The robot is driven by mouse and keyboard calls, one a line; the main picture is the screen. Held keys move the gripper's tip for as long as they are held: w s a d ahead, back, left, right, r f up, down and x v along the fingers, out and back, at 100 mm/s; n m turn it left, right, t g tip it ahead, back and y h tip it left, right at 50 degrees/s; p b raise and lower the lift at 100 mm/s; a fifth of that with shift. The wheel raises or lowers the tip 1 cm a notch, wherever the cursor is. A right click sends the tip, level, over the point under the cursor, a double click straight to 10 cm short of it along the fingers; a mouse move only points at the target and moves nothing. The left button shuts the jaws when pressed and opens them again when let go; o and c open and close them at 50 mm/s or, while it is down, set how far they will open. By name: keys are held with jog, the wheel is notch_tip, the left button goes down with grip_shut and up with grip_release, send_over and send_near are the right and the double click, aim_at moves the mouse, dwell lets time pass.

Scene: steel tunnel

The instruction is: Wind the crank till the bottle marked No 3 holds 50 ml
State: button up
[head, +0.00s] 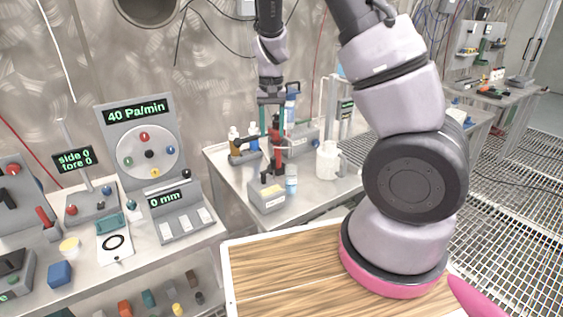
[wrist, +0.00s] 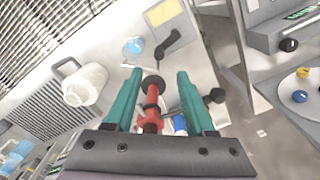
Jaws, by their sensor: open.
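My gripper (head: 273,122) points down over the middle bench, and its two teal fingers stand apart in the wrist view (wrist: 160,74). Between them, in that view, is a red upright part with black ends (wrist: 152,103); I cannot tell whether either finger touches it. It looks like part of a crank or pump, and its red part also shows in the head view (head: 277,152). A small clear bottle with blue on it (head: 291,180) stands beside a grey box with a yellow panel (head: 267,196); it shows as a round blue top (wrist: 133,47). No bottle mark or level is legible.
A white jug (head: 328,160) stands right of the small bottle. A rack of small bottles (head: 243,150) stands behind left. The left bench holds a panel reading 40 Pa/min (head: 140,125) and a 0 mm device (head: 178,210). A wooden-topped tray (head: 290,270) lies in front.

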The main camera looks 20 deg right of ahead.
aim_at(273, 157)
notch_tip(273, 157, down, 11)
jog(key=shift+d+r, duration=0.1)
jog(key=shift+r, duration=0.05)
dwell(0.4)
grip_shut()
